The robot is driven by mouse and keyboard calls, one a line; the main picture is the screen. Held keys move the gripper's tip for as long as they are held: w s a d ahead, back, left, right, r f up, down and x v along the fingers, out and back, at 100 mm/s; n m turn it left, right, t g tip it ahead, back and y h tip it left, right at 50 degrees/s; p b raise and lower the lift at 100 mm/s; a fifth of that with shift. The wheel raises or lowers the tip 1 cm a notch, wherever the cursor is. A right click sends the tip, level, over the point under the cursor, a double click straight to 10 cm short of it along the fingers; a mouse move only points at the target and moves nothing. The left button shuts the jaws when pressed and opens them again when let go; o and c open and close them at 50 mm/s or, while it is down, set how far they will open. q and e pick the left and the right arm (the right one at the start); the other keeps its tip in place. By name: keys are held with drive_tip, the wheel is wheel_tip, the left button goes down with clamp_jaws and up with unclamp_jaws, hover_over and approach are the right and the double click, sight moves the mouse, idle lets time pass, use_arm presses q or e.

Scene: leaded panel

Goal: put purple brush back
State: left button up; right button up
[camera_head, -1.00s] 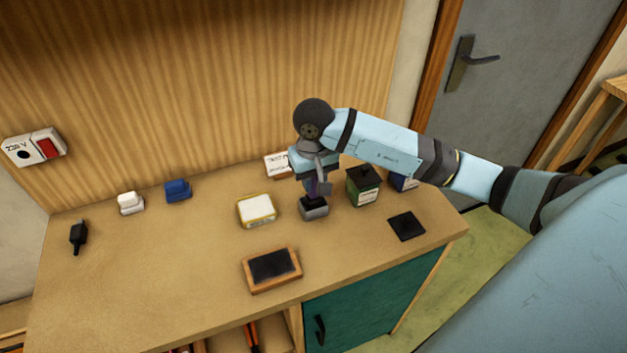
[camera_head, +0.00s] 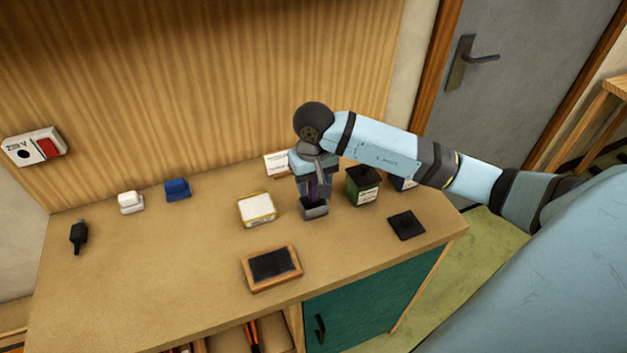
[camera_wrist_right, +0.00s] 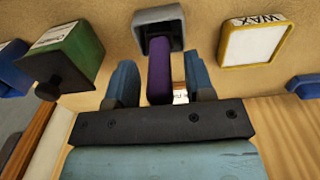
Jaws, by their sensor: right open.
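The purple brush (camera_wrist_right: 160,80) stands with its lower end in a small grey holder (camera_wrist_right: 158,20) in the right wrist view. In the head view the brush (camera_head: 313,188) is partly hidden by my gripper, above the grey holder (camera_head: 314,208) on the bench. My right gripper (camera_wrist_right: 160,84) is open, with one finger on each side of the brush and a gap visible on both sides. It also shows in the head view (camera_head: 316,186), pointing down over the holder. My left gripper is not in view.
A yellow-rimmed wax tin (camera_head: 257,209) stands left of the holder, a green container (camera_head: 363,186) right of it. A black square (camera_head: 406,225) and a wood-framed dark pad (camera_head: 271,266) lie nearer the front. The left part of the bench (camera_head: 150,265) is mostly clear.

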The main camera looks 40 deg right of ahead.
wheel_tip(320, 180, up, 11)
drive_tip(key=shift+r+b, duration=0.1)
drive_tip(key=shift+b, duration=0.75)
drive_tip(key=shift+r, duration=0.35)
